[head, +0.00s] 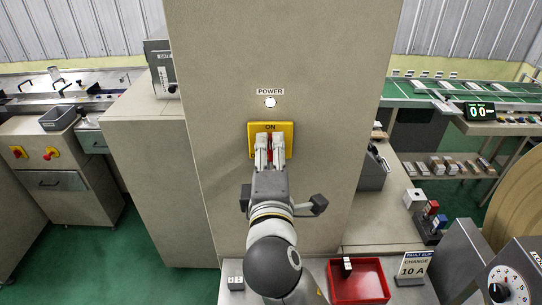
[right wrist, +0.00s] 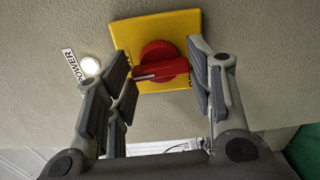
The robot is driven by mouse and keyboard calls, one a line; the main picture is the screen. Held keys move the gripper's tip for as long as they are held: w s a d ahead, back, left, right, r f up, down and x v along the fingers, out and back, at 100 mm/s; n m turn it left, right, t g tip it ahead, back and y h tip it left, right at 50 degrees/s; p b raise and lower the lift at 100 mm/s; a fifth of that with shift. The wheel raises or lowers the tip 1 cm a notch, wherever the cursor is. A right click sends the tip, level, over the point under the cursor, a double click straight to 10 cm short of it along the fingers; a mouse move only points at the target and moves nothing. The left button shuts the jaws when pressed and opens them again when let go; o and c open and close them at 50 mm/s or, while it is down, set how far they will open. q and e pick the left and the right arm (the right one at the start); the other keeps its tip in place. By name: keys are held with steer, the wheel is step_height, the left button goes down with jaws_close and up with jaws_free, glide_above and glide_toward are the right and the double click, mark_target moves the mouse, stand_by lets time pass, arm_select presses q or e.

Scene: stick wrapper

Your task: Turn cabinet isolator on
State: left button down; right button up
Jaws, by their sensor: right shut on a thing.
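The cabinet isolator is a red rotary handle (right wrist: 160,68) on a yellow plate (head: 285,128) on the beige cabinet front. The plate's top edge reads ON in the head view. In the right wrist view the handle's bar lies crosswise between the fingers, with a white mark near its left end. My right gripper (head: 270,150) is shut on the handle, one finger at each end of the bar in the right wrist view (right wrist: 165,85). In the head view the fingers hide most of the handle. A round white lamp (head: 270,102) sits under the POWER label (head: 270,91). My left gripper is out of view.
A dial box (head: 510,280) stands at the lower right. A counter display (head: 480,111) is at the right. The cabinet face around the plate is clear.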

steer(key=shift+m, duration=0.4)
steer(key=o, duration=1)
steer(key=shift+o, duration=0.2)
steer(key=shift+s, duration=0.3)
steer(key=s, duration=0.7)
